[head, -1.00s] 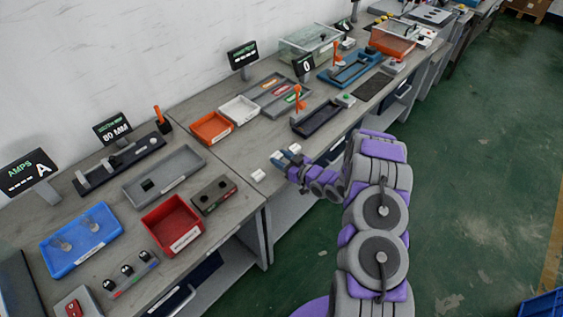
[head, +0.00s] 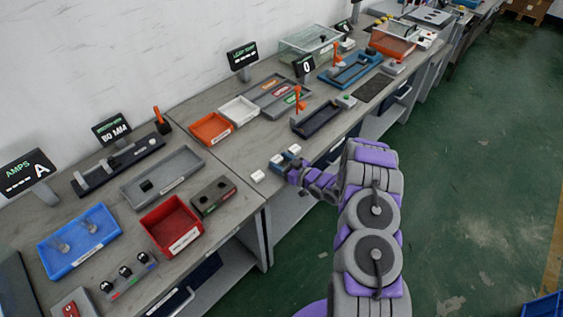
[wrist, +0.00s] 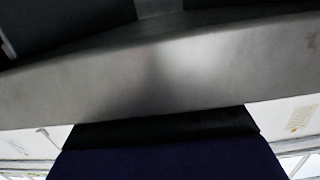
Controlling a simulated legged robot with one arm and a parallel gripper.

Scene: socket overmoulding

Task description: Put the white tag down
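A small white block (head: 258,175), which may be the white tag, lies flat on the bench near its front edge. My gripper (head: 285,156) is just right of it and a little farther back, over the front part of the bench. Its two blue-and-white tips look slightly apart. Whether something is held between them is too small to tell. The wrist view shows a wide grey surface with dark areas above and below, and no clear tag.
A dark grey tray (head: 316,119) stands behind and right of my gripper. An orange tray (head: 211,129) and a white tray (head: 240,110) lie farther back. A black-and-grey box (head: 214,195) and a red bin (head: 171,226) are to the left. Bare bench surrounds the white block.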

